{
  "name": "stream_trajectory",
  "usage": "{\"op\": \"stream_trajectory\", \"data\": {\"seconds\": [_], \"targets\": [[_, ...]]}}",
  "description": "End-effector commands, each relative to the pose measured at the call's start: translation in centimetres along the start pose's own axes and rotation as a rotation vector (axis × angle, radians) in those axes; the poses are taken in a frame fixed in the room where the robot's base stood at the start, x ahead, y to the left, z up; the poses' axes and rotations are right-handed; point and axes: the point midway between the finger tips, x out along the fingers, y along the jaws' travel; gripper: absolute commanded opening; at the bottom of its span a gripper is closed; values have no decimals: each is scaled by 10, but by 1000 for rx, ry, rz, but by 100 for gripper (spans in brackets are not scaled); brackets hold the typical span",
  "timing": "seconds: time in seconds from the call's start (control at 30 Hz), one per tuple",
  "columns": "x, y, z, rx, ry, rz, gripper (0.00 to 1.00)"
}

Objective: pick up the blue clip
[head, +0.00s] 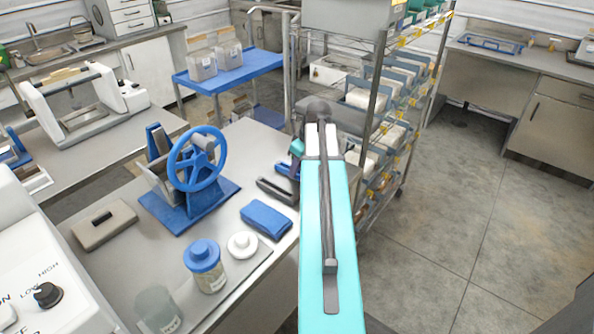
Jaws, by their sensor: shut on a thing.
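My teal arm reaches up the middle of the head view and bends down at its far dark joint, over the right edge of the bench. My gripper (296,160) is mostly hidden behind the arm; a teal wrist part shows just left of it. It is shut on a small blue thing, which appears to be the blue clip (287,171). Only the left part of the clip shows. Whether it touches the bench or hangs above it cannot be told.
A dark grey object (276,190) lies close by, with a blue case (266,219) nearer. A blue handwheel device (196,175), a blue-lidded jar (206,266) and a white lid (242,245) stand on the bench (120,255). A wire rack (378,90) stands behind. Floor at right is clear.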

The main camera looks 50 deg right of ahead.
Motion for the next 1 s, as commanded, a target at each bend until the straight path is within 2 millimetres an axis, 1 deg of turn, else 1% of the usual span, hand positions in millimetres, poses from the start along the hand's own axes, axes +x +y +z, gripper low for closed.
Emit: {"op": "stream_trajectory", "data": {"seconds": [0.27, 0.5, 0.7, 0.8, 1.0], "targets": [[-24, 1, -8, 0, 1, 1, 4], [-54, 1, -17, 0, 1, 1, 4], [-74, 1, -24, 0, 0, 0, 4], [-82, 1, -26, 0, 1, 1, 4], [-88, 0, -27, 1, -1, -1, 4]]}}
